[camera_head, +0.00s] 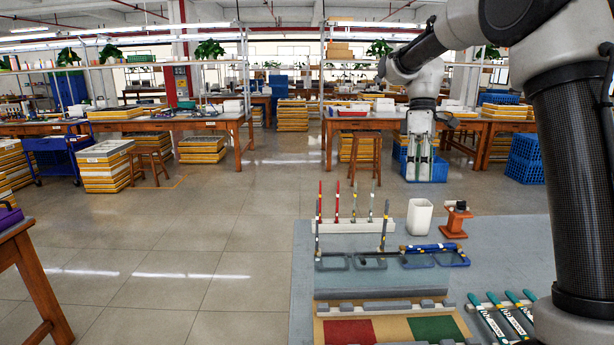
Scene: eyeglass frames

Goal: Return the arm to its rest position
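My arm comes in from the right and reaches out over the far side of the grey worktable (500,275). My gripper (419,178) hangs pointing down, well above and beyond the table's far part. Its two fingers look apart, with a gap between them, and I see nothing held there. Eyeglass frames (400,258) stand in a row on the table, below the gripper in the picture; one at the right end has blue parts. Part of the right side is hidden behind my arm.
A white rack with upright tools (354,227), a white cup (419,216) and an orange stand (455,221) are behind the frames. In front lie a board with red (349,332) and green (436,328) pads and several teal-handled tools (497,318). Open floor is left.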

